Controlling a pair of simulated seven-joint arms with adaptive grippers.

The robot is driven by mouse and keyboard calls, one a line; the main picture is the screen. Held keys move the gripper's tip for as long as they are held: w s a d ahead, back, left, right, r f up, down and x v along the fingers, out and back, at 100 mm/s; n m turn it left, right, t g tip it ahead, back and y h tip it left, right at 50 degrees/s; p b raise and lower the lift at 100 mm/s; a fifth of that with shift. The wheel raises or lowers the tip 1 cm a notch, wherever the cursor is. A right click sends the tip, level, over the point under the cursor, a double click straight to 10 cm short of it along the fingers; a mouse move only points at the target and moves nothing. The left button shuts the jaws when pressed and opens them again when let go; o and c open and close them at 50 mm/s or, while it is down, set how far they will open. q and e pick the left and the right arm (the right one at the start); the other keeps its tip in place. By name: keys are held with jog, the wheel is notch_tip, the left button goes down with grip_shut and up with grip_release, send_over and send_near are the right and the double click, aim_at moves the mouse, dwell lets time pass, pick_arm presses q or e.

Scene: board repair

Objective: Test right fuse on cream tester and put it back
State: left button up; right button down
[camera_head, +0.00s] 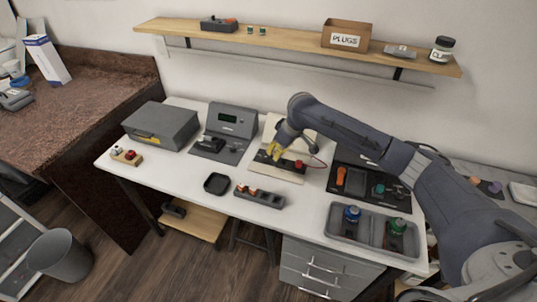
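The cream tester (258,168) is a cream panel on the white table, with a dark strip (285,163) and a red part (299,164) across its lower half. My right arm comes in from the right, and my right gripper (273,154) with yellow fingers points down at the left part of the dark strip. Whether its fingers hold a fuse is too small to tell. A grey holder (268,200) in front of the tester has orange-brown pieces, possibly fuses, at its left end; its right side looks emptier. My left gripper is not in view.
A small black tray (216,183) lies left of the holder. A grey case (160,126) and a grey device (233,120) stand behind. A two-part tray (372,240) and a dark tool panel (352,190) are at right. A shelf (290,38) runs above.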

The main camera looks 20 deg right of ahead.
jog(key=m, duration=0.1)
send_over(282, 162)
jog(key=d, duration=0.1)
notch_tip(282, 162, down, 3)
jog(key=shift+s+a+r, duration=0.15)
jog(key=shift+s, duration=0.25)
jog(key=shift+f, duration=2.6)
jog(key=shift+f, duration=1.05)
dwell(1.1)
jog(key=c, duration=0.9)
grip_release()
jog(key=shift+r, duration=1.15)
